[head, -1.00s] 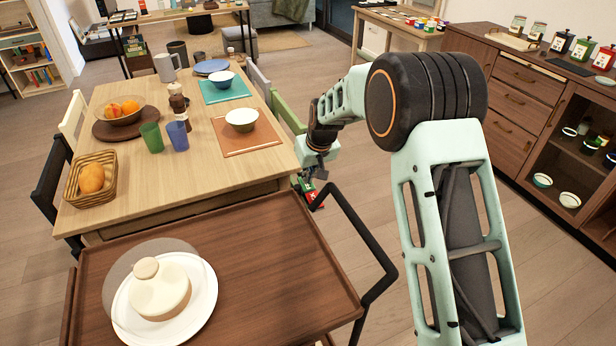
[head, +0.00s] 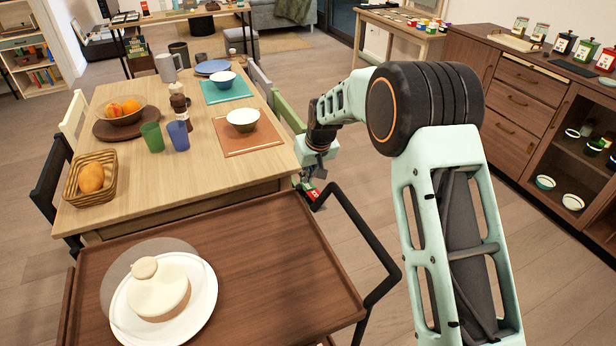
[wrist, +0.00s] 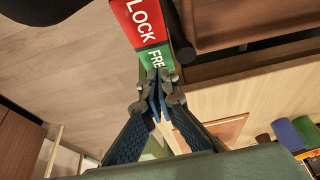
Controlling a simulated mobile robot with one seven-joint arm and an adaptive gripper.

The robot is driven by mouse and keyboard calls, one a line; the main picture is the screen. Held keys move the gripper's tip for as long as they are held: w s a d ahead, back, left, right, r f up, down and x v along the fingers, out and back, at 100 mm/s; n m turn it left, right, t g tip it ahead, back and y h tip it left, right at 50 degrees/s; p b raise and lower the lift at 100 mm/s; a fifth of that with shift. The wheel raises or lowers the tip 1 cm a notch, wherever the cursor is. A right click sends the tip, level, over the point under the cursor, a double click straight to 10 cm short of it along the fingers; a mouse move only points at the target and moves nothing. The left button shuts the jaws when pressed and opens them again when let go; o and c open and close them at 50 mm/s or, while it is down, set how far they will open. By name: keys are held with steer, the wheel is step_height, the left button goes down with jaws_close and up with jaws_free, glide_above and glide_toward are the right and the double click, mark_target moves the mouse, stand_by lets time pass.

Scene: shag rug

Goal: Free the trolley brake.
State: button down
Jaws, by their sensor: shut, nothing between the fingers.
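The brown wooden trolley (head: 285,262) stands in the foreground of the head view, with a black handle frame (head: 371,241) at its right. A small red and green brake piece (head: 322,197) shows near the handle. In the wrist view its red part (wrist: 140,20) reads LOCK and its green part (wrist: 155,57) reads FRE, the rest hidden. My gripper (wrist: 158,82) is shut and empty, its tips at the lower edge of the green part. I cannot tell whether they touch. In the head view my gripper (head: 311,184) is small and partly hidden.
A white plate (head: 203,312) with a round cream item and a clear disc lies on the trolley. The dining table (head: 205,165) with bowls, cups and a basket stands close behind. A wooden sideboard (head: 515,105) stands at right. Floor between is open.

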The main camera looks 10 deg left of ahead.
mark_target(316, 194)
steer(key=shift+s+d, duration=0.1)
steer(key=shift+s, duration=0.05)
steer(key=shift+s+d+r, duration=0.3)
steer(key=shift+s+d, duration=0.1)
steer(key=shift+s, duration=0.1)
steer(key=shift+r, duration=0.1)
steer(key=v, duration=1.1)
steer(key=shift+s+r, duration=0.15)
steer(key=shift+r, duration=0.2)
steer(key=shift+d, duration=0.15)
